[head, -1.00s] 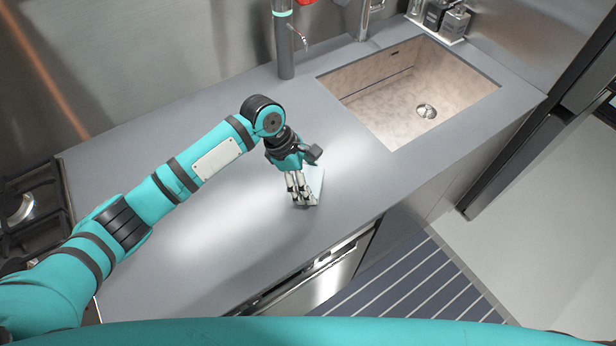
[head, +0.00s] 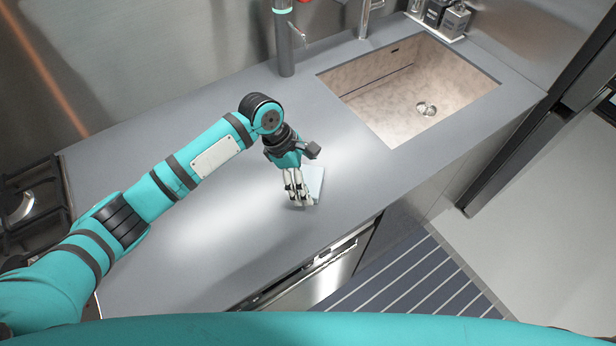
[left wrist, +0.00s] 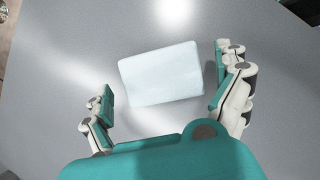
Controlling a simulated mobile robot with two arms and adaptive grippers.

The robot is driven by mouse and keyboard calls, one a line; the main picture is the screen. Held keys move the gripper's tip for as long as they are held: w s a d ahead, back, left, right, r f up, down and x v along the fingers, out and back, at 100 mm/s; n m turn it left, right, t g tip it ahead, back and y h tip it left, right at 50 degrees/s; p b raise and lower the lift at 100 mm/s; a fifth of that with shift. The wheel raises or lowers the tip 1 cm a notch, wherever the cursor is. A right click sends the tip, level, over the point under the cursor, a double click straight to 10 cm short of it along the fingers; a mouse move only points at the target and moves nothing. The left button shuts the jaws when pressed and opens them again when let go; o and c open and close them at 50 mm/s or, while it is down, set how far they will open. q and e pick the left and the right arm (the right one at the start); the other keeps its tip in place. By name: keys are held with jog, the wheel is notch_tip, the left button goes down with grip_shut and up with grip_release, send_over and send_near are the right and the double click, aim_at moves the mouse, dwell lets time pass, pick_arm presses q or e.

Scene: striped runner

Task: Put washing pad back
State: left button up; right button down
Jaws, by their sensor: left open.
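The washing pad (left wrist: 161,72) is a pale, whitish-blue flat rectangle lying on the grey counter. In the head view the washing pad (head: 315,183) is partly hidden behind my left gripper (head: 299,204). In the left wrist view my left gripper (left wrist: 165,88) is open, with one finger on each side of the pad and nothing held. The pad lies ahead of and between the fingers, with a visible gap at the left finger. My right gripper is not in view.
A sink basin (head: 385,105) is set into the counter (head: 200,255) at the right. A stove (head: 30,205) is at the left. The counter around the pad is clear.

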pick_arm(q)
jog(key=b+v, duration=0.1)
jog(key=v, duration=1)
dwell(1.0)
